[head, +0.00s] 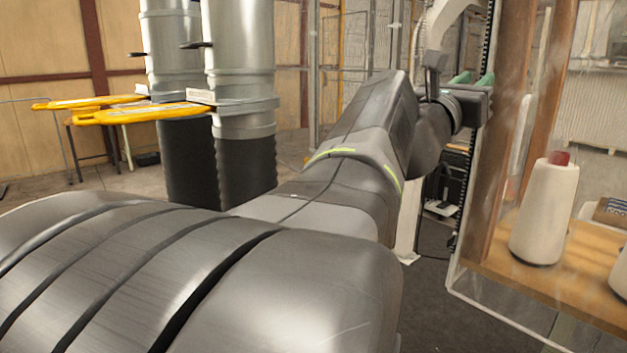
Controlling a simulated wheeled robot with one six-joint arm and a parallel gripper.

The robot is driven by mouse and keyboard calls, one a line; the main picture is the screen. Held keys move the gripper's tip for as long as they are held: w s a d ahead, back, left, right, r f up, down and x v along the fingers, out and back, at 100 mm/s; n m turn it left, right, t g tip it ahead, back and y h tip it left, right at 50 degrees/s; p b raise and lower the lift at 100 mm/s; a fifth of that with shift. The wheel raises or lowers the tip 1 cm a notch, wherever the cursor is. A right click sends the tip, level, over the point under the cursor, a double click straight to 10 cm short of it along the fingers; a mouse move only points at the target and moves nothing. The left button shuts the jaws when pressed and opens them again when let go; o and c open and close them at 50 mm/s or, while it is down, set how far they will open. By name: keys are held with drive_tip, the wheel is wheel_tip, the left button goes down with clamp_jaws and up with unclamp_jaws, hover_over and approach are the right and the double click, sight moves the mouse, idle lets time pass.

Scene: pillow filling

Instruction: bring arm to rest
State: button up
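My arm stretches from the bottom left of the head view up toward the upper right. My gripper (474,79) is at its far end, in front of the machine frame. I see nothing held in the gap, though the fingers are small in the view.
Two silver pipes (238,60) with black lower hoses and yellow handles (140,114) stand at the left. A clear panel with a wooden frame (520,150) is close right of my gripper. Behind it, a white thread cone (545,212) stands on a wooden shelf (510,255).

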wheel_tip(320, 180, up, 11)
drive_tip(key=p, duration=1)
drive_tip(key=shift+f+p, duration=0.15)
drive_tip(key=shift+p, duration=0.2)
drive_tip(key=shift+a, duration=0.1)
